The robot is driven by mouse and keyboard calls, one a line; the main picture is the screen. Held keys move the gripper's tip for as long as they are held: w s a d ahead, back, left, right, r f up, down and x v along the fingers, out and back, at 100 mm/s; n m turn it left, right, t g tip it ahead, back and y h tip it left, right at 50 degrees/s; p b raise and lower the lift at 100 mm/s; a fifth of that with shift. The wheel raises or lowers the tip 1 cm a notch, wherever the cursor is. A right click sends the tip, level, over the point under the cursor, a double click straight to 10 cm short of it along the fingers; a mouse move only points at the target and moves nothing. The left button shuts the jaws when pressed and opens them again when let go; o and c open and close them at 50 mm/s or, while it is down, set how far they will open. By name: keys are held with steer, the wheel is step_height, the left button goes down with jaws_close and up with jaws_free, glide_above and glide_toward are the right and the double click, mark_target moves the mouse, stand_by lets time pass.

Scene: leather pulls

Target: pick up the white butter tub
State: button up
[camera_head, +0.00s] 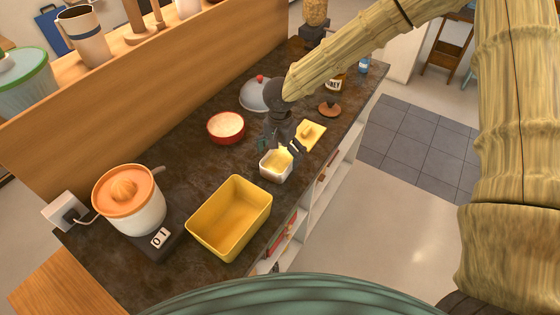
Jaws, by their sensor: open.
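The white butter tub (275,174) stands on the dark countertop near its front edge, with pale yellow showing inside. My gripper (280,149) points down right at the tub's far side. Its fingers are spread, one near the left of the rim and one near the right. They overlap the tub's far rim in this view, and I cannot tell whether they touch it. The gripper hides part of the tub's back.
A yellow bin (230,218) stands just left of the tub. A yellow board or lid with a knob (310,134) lies close behind. A red bowl (226,127), a grey dome (257,95) and a juicer (130,202) stand around. My arm reaches over from the right.

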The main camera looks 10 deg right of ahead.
steer(key=shift+c, duration=0.4)
steer(key=c, duration=1)
steer(key=shift+c, duration=1.1)
